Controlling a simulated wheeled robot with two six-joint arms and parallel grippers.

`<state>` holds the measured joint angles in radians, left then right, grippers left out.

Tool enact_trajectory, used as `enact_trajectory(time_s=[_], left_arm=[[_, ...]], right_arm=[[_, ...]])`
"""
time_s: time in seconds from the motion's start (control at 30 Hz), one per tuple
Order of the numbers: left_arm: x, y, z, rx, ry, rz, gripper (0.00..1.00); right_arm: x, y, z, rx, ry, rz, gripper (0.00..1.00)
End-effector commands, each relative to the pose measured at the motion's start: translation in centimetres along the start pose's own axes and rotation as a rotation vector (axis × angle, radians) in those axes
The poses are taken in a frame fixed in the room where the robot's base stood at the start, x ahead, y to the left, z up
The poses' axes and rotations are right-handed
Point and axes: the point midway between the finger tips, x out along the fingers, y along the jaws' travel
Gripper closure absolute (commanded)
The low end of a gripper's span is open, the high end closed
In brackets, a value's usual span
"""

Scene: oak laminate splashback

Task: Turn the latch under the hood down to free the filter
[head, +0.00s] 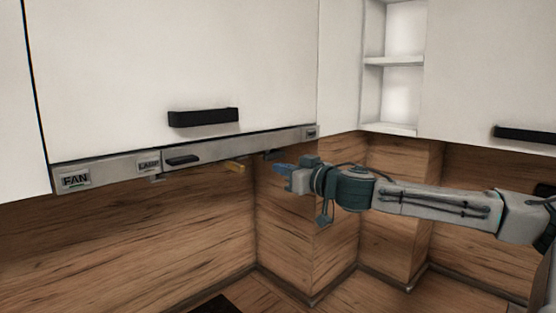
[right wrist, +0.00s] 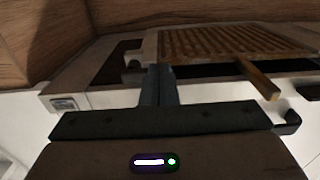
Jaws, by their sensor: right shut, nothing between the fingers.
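The hood's filter (right wrist: 235,42) is a brown ribbed panel in its underside, seen in the right wrist view. A yellow-brown bar (right wrist: 258,80), which looks like the latch, sticks out from the filter's edge. In the head view this bar (head: 235,167) shows just below the hood's front strip. My right gripper (head: 279,174) is to the right of the bar and slightly lower, apart from it. Its fingers (right wrist: 158,84) are shut together with nothing between them. My left gripper is in neither view.
The hood's front strip (head: 110,168) carries FAN and LAMP labels and a dark slider (head: 183,160). Wooden splashback walls (head: 300,220) stand behind. The space below the hood is clear.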

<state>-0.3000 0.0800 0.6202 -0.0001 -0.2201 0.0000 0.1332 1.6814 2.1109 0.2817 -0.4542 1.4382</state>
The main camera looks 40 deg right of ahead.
Motion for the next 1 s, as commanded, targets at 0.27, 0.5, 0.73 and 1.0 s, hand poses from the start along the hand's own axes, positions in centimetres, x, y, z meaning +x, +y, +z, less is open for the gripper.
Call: enact_trajectory(time_s=[0.27,0.5,0.73,1.0], left_arm=[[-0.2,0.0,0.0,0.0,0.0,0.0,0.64],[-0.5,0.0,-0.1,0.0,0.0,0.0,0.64],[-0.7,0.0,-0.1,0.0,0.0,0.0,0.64],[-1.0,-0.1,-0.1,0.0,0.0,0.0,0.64]], right_arm=[[0.1,0.1,0.0,-0.001,-0.001,0.002,1.0],[0.2,0.1,-0.1,0.0,-0.001,0.004,1.0],[0.3,0.1,0.0,0.0,-0.001,0.004,1.0],[0.4,0.1,-0.1,0.0,0.0,0.004,1.0]])
